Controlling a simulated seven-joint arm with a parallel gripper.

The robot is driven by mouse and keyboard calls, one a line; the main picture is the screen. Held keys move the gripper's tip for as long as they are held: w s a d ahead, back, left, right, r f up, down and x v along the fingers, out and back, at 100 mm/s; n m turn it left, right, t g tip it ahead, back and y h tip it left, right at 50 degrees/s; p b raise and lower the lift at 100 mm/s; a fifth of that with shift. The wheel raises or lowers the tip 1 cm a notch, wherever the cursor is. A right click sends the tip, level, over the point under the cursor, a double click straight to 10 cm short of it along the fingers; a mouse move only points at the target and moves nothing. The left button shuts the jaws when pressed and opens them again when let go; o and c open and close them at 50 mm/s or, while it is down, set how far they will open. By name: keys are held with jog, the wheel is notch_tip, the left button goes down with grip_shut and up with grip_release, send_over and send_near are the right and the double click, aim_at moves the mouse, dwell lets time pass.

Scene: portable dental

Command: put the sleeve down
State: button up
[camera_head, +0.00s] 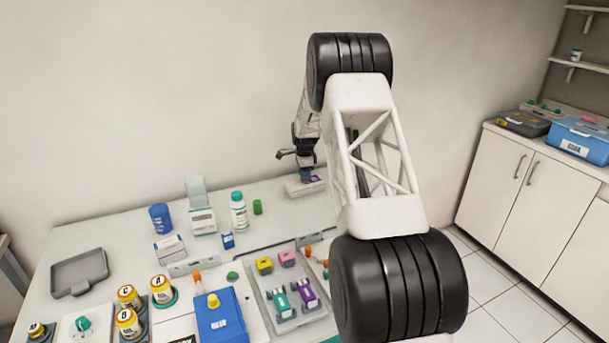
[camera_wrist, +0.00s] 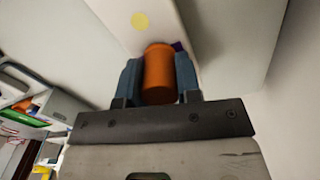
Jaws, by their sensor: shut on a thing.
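My gripper (camera_wrist: 157,82) is shut on an orange cylindrical sleeve (camera_wrist: 159,72), which sits between its two blue-grey fingers. In the head view my gripper (camera_head: 306,174) is at the back right of the table, low over a white block (camera_head: 296,190). The sleeve is not distinguishable there. In the wrist view the white block (camera_wrist: 120,18) has a yellow dot and a purple patch beside the sleeve's far end. I cannot tell whether the sleeve touches the block.
A white bottle (camera_head: 239,212), a green cap (camera_head: 257,207) and a blue cup (camera_head: 160,218) stand left of my gripper. A clear tray (camera_head: 314,317) with coloured pieces and a blue box (camera_head: 221,318) are nearer. A grey tray (camera_head: 79,272) lies far left.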

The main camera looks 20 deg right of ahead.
jog(key=shift+f, duration=0.15)
jog(key=o, duration=0.9)
notch_tip(320, 180, up, 12)
dwell(0.3)
dwell(0.5)
jog(key=shift+r, duration=0.2)
